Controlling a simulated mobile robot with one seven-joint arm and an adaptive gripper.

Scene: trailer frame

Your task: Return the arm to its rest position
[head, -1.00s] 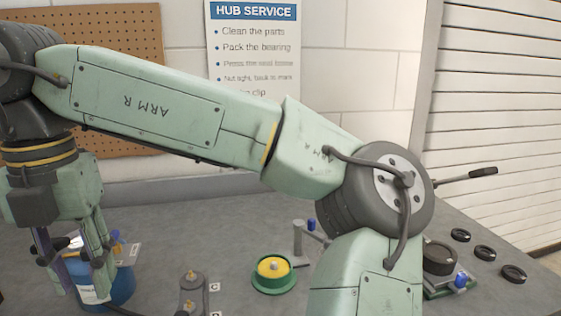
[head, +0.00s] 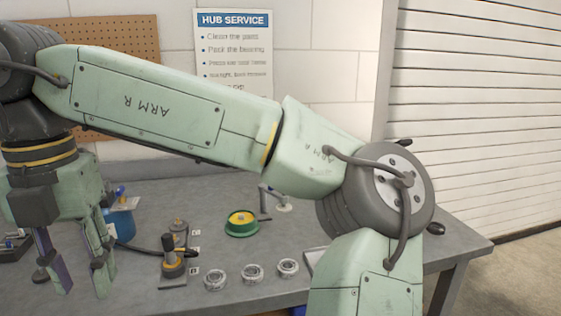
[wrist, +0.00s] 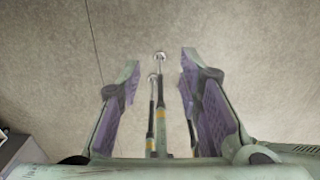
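My gripper (head: 80,278) hangs at the left of the head view, fingers pointing down. Its two fingers stand apart with nothing between them. In the wrist view the gripper (wrist: 158,55) also shows open, its purple-padded fingers spread above bare floor. Two thin rods with round ends show between and beyond the fingers there; I cannot tell what they belong to. My green arm, marked ARM R, is bent across the head view and hides part of the bench.
A grey workbench (head: 150,225) carries a green and yellow round part (head: 241,222), several metal rings (head: 252,273), a dark upright fixture (head: 173,265) and a blue container (head: 121,226), partly hidden by my gripper. A roller shutter (head: 480,110) stands at right, with clear floor (head: 510,280) before it.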

